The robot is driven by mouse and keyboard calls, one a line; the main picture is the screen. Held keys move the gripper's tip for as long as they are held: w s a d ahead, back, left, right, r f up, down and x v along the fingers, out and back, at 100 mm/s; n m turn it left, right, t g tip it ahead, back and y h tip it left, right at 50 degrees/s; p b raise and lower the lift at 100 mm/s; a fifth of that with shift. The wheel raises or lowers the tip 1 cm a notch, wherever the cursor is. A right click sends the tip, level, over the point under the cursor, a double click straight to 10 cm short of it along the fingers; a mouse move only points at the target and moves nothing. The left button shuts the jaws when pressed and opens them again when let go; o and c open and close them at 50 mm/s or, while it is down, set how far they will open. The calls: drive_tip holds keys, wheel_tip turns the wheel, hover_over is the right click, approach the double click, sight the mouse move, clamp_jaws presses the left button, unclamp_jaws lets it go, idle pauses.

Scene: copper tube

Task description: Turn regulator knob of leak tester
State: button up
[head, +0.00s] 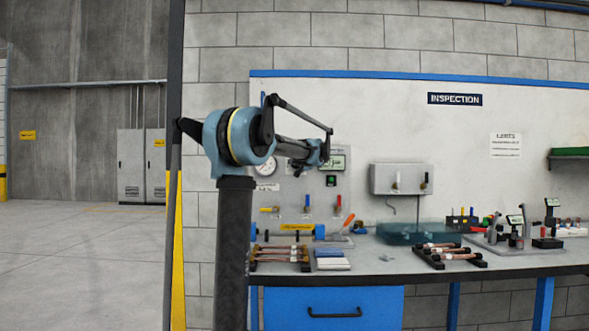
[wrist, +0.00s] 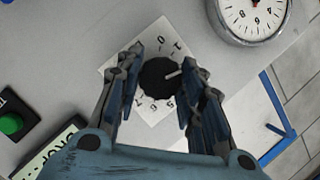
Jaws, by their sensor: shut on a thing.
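The regulator knob (wrist: 158,79) is black and round with a pale pointer line. It sits on a white numbered dial plate (wrist: 152,112) on the grey leak tester panel (wrist: 70,40). In the wrist view my gripper (wrist: 160,82) has one finger on each side of the knob and is shut on it. The pointer aims to the upper right, near the 1. In the head view my arm reaches to the tester panel (head: 325,205), and my gripper (head: 318,153) and the knob are mostly hidden there behind my wrist.
A pressure gauge (wrist: 252,14) is close to the knob at the upper right. A green button (wrist: 11,124) and a display (wrist: 48,152) are at the lower left. Below, the bench (head: 390,262) holds copper tubes on racks (head: 280,256) and a water tank (head: 415,233).

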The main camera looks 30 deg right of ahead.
drive_tip(key=shift+a, duration=0.15)
drive_tip(key=o, duration=1.1)
drive_tip(key=shift+c, duration=0.2)
drive_tip(key=v, duration=1.1)
drive_tip(key=shift+s, duration=0.35)
